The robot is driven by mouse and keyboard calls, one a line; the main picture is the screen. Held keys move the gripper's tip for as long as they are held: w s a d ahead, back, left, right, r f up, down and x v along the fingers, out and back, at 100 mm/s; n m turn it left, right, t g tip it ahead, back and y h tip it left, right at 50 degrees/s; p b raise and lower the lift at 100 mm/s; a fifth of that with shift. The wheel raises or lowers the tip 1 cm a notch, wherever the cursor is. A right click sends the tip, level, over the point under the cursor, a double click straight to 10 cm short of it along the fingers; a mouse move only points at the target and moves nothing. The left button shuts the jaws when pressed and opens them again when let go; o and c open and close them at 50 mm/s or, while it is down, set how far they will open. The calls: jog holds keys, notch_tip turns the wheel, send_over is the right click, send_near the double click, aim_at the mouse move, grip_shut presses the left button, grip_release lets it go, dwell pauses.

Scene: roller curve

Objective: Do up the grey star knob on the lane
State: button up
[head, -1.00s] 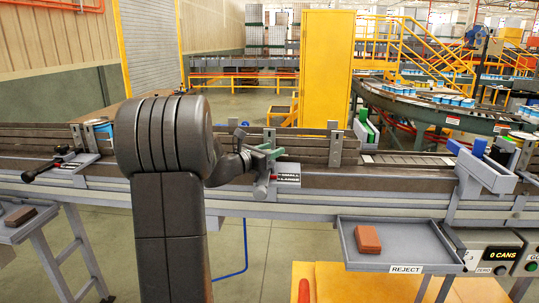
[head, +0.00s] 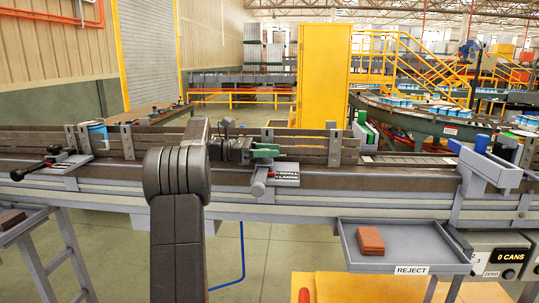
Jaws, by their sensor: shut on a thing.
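The grey star knob cannot be made out clearly; the dark jaws of my gripper cover its place at the lane rail. My gripper (head: 243,150) is beside the inner guide rail of the lane (head: 305,150), low at the rail's side and just left of a green lever (head: 265,151). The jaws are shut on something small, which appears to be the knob. The green lever sits on a grey clamp block (head: 261,178) with a label plate (head: 286,174) and a red button. My own arm stands in front, left of the clamp.
A black-handled clamp (head: 45,166) is on the lane's left. A reject tray (head: 410,240) holding a brown block (head: 370,241) hangs in front at right. A blue-topped grey bracket (head: 487,165) stands farther right. A yellow cabinet (head: 322,70) is behind the lane.

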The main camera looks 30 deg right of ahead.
jog(key=shift+s+r+m+g+y, duration=0.1)
jog(key=shift+r+m+g+y, duration=0.25)
jog(key=shift+m+g+y, duration=0.4)
jog(key=shift+g, duration=0.25)
jog(key=o, duration=1)
jog(key=shift+f, duration=0.1)
jog(key=shift+f, duration=0.1)
